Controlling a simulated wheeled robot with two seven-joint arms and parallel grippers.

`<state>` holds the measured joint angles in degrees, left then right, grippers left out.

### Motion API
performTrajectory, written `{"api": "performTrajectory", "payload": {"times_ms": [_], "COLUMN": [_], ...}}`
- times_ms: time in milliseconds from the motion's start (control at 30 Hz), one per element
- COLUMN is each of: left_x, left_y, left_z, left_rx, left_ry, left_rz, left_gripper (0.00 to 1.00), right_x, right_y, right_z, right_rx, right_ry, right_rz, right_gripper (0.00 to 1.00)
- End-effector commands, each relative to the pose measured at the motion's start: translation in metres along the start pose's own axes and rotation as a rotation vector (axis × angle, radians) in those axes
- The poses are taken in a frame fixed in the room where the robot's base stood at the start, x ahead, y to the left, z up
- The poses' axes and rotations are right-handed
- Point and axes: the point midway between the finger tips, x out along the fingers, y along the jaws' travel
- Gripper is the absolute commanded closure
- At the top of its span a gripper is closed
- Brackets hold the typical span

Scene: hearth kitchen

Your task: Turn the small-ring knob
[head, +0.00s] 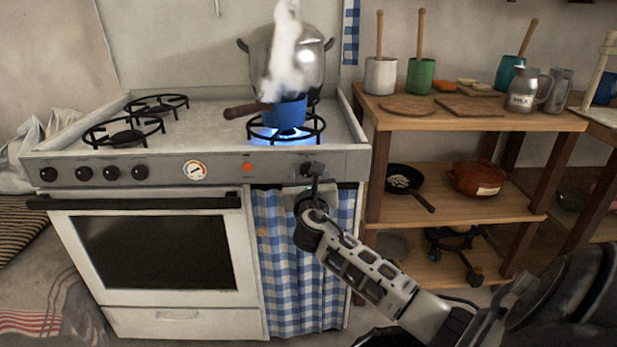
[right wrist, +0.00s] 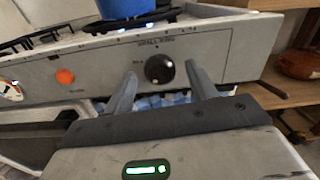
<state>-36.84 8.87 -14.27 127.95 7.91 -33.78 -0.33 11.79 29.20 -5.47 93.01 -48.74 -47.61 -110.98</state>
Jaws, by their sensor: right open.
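The small-ring knob (right wrist: 160,69) is a round black knob with a light mark, under a printed label on the grey front panel. My right gripper (right wrist: 161,72) is open, with one finger on each side of the knob in the right wrist view. I cannot tell whether the fingers touch it. In the head view my right gripper (head: 316,182) is at the right end of the panel and partly hides the knob (head: 306,169). The front right ring (head: 285,134) burns with a blue flame under a steaming blue saucepan (head: 284,112). My left gripper is not in view.
An orange-red light (head: 247,167) and a round gauge (head: 195,170) sit left of the knob. Several other black knobs (head: 83,173) are at the far left. A large steel pot (head: 300,55) stands behind the saucepan. A wooden shelf unit (head: 455,207) stands close on the right.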

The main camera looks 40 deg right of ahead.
Motion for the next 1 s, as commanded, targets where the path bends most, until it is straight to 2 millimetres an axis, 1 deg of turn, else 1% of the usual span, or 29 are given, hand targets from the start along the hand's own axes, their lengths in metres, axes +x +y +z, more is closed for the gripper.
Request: {"api": "performTrajectory", "payload": {"times_ms": [33, 67, 100, 200, 467, 633, 767, 1000], "left_x": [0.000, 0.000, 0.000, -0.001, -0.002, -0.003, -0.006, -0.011], "left_y": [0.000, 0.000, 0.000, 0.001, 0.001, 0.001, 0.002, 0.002], "left_z": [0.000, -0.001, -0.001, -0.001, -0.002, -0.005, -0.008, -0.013], "left_rx": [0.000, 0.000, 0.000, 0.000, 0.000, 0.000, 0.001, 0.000], "left_ry": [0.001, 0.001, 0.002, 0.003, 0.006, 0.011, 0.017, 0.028], "left_rz": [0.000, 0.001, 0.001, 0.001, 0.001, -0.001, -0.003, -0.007], "left_gripper": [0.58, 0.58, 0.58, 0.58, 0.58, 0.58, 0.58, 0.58], "right_x": [0.000, 0.000, 0.000, 0.000, -0.001, -0.001, -0.001, -0.001], "right_y": [0.000, 0.000, 0.000, 0.000, 0.000, 0.000, 0.000, 0.000], "right_z": [0.000, 0.000, 0.000, 0.000, 0.000, 0.000, 0.000, -0.001], "right_rx": [0.000, 0.000, 0.000, 0.000, 0.012, 0.068, 0.147, 0.356], "right_ry": [0.000, 0.000, 0.000, 0.000, 0.000, 0.001, 0.002, 0.002], "right_rz": [0.000, 0.000, 0.000, 0.000, 0.000, 0.000, 0.000, -0.001], "right_gripper": [0.43, 0.51, 0.63, 0.88, 0.88, 0.88, 0.88, 0.88]}}
